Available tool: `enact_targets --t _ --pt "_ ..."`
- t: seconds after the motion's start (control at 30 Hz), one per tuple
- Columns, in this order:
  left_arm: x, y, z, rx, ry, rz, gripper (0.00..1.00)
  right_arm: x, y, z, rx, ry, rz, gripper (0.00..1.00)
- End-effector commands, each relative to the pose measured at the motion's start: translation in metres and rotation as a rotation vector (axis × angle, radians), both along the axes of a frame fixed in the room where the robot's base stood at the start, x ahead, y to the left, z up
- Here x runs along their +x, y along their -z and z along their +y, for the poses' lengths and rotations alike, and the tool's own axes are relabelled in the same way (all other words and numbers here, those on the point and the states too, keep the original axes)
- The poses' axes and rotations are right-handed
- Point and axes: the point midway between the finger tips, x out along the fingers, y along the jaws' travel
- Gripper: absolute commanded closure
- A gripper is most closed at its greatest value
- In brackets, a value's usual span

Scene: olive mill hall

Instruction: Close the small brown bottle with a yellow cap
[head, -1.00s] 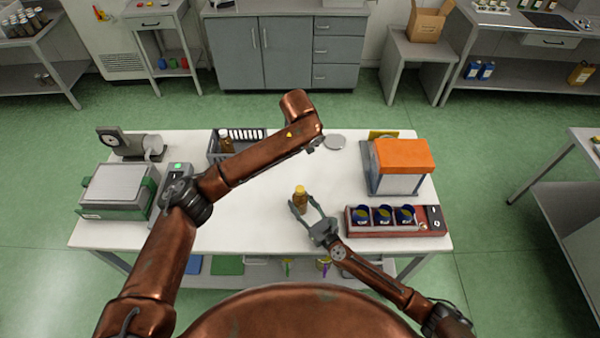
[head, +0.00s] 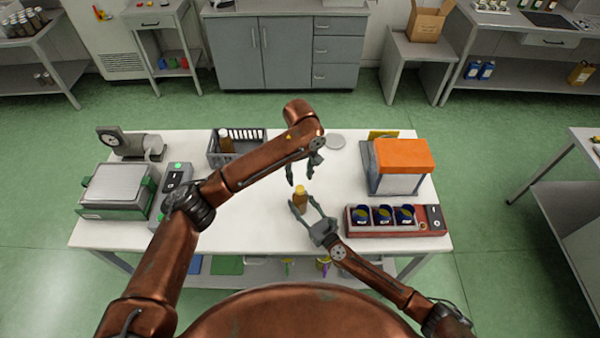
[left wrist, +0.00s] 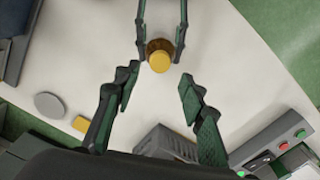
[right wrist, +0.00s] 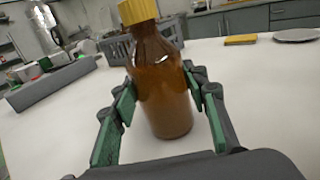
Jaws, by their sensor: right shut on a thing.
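The small brown bottle (head: 300,202) stands upright on the white table (head: 250,222), with the yellow cap (head: 300,189) on its mouth. In the right wrist view the bottle (right wrist: 165,95) fills the space between the fingers, with the cap (right wrist: 138,11) at the top edge. My right gripper (head: 305,207) is shut on the bottle's body. My left gripper (head: 299,180) is open and empty, pointing down just above and behind the bottle. In the left wrist view the cap (left wrist: 159,62) lies ahead of its spread fingers (left wrist: 158,88). I cannot tell how tight the cap is.
A dark basket (head: 217,157) with another brown bottle (head: 226,141) stands at the back. A red-based rack (head: 385,230) with several blue-and-yellow items and an orange-topped device (head: 403,155) stand right. A round grey disc (head: 336,142) lies behind. Devices with green lights (head: 172,190) stand left.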

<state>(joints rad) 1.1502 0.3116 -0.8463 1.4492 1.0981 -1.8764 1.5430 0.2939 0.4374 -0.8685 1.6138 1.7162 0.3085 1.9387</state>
Motion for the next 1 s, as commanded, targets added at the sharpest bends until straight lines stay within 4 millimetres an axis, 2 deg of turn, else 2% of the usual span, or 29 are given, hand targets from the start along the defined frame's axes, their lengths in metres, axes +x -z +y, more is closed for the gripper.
enact_targets --t 0.2,0.4,0.57,0.83,1.0 --pt "0.0 0.035 0.001 0.001 0.0 0.002 0.62 0.0 0.0 0.0 0.0 0.0 0.0 1.0" --pt "0.0 0.058 0.0 0.0 0.0 -0.001 0.62 0.0 0.0 0.0 0.0 0.0 0.0 1.0" --pt "0.0 0.065 0.0 -0.001 0.0 -0.001 0.62 0.0 0.0 0.0 0.0 0.0 0.0 1.0" --pt "0.0 0.065 0.0 -0.001 0.001 -0.001 0.62 0.0 0.0 0.0 0.0 0.0 0.0 1.0" --pt "0.0 0.065 0.0 -0.001 0.001 -0.001 0.74 0.0 0.0 0.0 0.0 0.0 0.0 1.0"
